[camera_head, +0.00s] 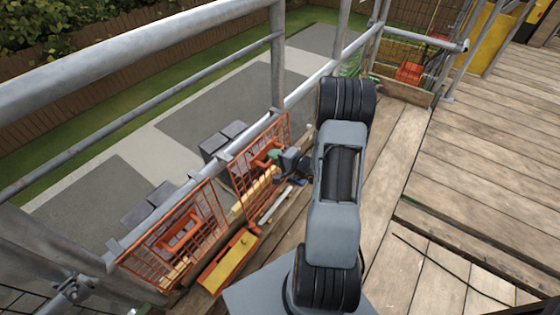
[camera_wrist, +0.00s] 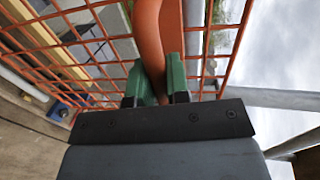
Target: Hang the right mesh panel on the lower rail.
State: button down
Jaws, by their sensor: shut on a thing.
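The right mesh panel (camera_head: 246,177) is an orange wire grid with a raised handle, standing at the scaffold's left side. My gripper (camera_head: 279,157) is at its handle. In the wrist view my gripper's green fingertips (camera_wrist: 157,82) are shut around the orange handle tube (camera_wrist: 148,35), with the panel's mesh (camera_wrist: 85,30) behind. The grey lower rail (camera_head: 309,88) runs along the deck's left edge, and the panel's top edge is close to it. I cannot tell whether its hooks sit on the rail. The left mesh panel (camera_head: 205,207) stands upright along the same rail, nearer to me.
A yellow and orange tray (camera_head: 229,266) lies on the deck below the panels. Dark grey blocks (camera_head: 222,138) show beyond the rail. A vertical post (camera_head: 277,70) and higher rails (camera_head: 140,105) stand close by. The planks (camera_head: 480,170) at right are clear.

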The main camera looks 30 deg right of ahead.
aim_at(266, 159)
jog(key=shift+r+b+x, duration=0.2)
jog(key=shift+b+x, duration=0.05)
jog(key=shift+x, duration=0.55)
jog(key=shift+r+b+x, duration=0.15)
jog(key=shift+b+x, duration=0.15)
jog(key=shift+x, duration=0.55)
jog(key=shift+r+b+x, duration=0.2)
jog(key=shift+b+x, duration=0.05)
jog(key=shift+x, duration=0.55)
jog(key=shift+w+f+b, duration=0.2)
jog(key=shift+f+b, duration=0.8)
jog(key=shift+f, duration=1)
jog(key=c, duration=1)
grip_release()
